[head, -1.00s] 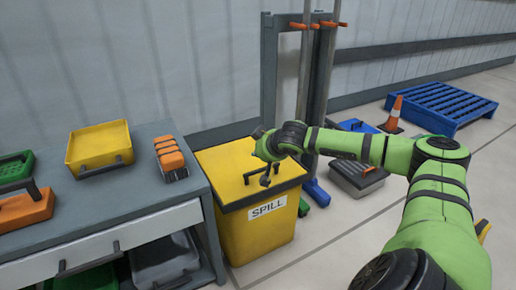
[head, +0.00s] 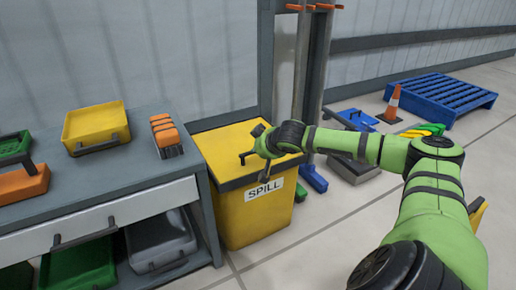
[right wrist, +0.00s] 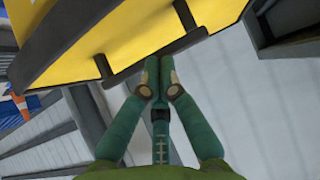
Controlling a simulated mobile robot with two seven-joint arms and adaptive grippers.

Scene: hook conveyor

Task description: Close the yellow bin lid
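The yellow bin (head: 240,220), labelled SPILL, stands beside the workbench. Its yellow lid (head: 225,143) lies flat over the top, with a dark front rim and a small dark handle on it. My right gripper (head: 264,168) is at the lid's right front part, by the handle. In the right wrist view, the right gripper (right wrist: 158,75) has its fingertips together with nothing visible between them. My left gripper is not in view.
The grey workbench (head: 95,190) at left carries a yellow tray (head: 95,125) and orange-handled brushes (head: 165,135). A dark metal post frame stands behind the bin. A blue pallet (head: 440,98) and a cone (head: 393,103) are at far right. Floor in front of the bin is clear.

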